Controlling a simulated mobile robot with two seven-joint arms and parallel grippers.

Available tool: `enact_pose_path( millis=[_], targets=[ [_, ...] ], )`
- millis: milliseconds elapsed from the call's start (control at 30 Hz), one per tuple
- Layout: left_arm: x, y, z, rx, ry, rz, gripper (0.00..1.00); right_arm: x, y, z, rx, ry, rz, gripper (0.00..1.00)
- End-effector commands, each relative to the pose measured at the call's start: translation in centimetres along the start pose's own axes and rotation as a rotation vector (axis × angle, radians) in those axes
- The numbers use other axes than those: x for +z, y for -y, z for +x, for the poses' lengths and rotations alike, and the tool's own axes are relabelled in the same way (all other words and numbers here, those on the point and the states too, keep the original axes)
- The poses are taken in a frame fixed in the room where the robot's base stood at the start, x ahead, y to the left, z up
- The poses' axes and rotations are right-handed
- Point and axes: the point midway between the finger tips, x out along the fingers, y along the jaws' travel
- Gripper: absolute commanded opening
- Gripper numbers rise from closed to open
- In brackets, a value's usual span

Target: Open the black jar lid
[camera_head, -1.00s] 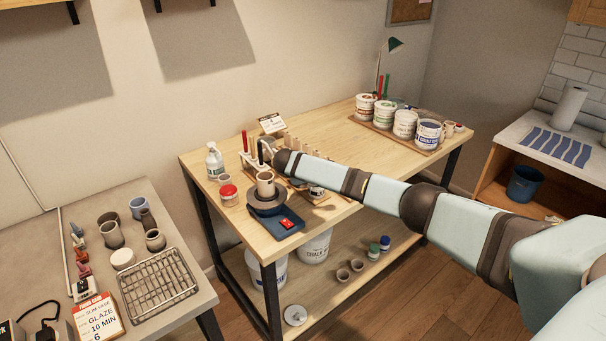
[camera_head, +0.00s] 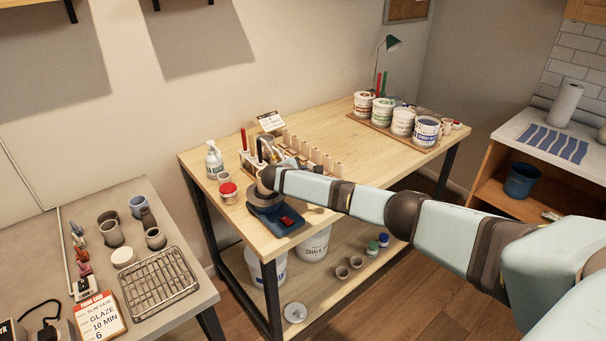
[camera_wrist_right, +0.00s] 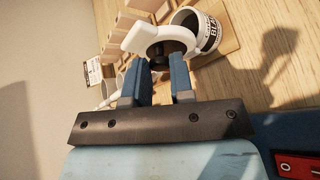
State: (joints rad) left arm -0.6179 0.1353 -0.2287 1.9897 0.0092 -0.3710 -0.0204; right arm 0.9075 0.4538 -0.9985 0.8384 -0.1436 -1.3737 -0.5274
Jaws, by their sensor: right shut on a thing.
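My right gripper (camera_wrist_right: 155,72) has its two blue fingers around a small dark knob in the right wrist view. A pale round lid (camera_wrist_right: 168,36) shows just beyond the fingertips and seems to belong to that knob. The white jar with a black-lettered label (camera_wrist_right: 209,34) is right behind it, its dark mouth partly visible past the lid. I cannot tell whether lid and jar still touch. My left gripper is out of view.
Glaze buckets (camera_head: 403,121) stand far right.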

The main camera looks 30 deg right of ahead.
Motion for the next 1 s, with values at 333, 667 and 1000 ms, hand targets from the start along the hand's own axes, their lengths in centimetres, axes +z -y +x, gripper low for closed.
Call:
enact_pose_path(
  millis=[333,667,1000],
  targets=[
    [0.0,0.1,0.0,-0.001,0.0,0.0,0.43,-0.1,0.1,0.0,-0.001,-0.001,0.0,0.48],
    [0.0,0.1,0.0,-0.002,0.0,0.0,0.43,-0.1,0.1,-1.4,0.0,-0.003,-0.001,0.48],
    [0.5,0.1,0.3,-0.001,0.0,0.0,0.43,-0.1,0.1,-8.8,0.0,-0.005,0.0,0.48]
  ],
)
